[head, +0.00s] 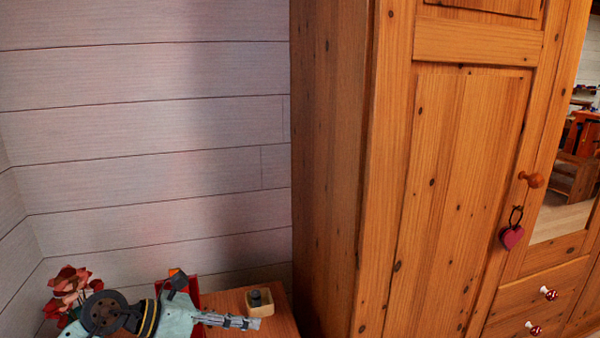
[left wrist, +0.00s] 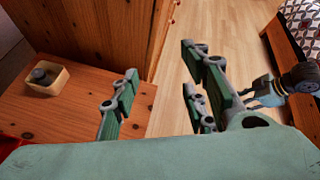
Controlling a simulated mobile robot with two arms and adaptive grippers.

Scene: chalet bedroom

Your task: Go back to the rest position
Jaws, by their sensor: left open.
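My left gripper (head: 232,321) comes in at the bottom left of the head view, above a small wooden table (head: 284,318). In the left wrist view its green-padded fingers (left wrist: 160,92) are spread apart with nothing between them. They extend over the table's edge, with the wooden floor visible behind. My right gripper does not show in the head view. A pale blue arm part with a dark joint, seemingly mine, shows at the right of the left wrist view.
A small wooden box (head: 260,303) with a dark object in it (left wrist: 41,75) stands on the table. Red flowers (head: 68,285) are at the far left. A large wooden wardrobe (head: 455,190) with a heart tag (head: 512,237) stands to the right. Open floor (left wrist: 205,40) lies beyond the table.

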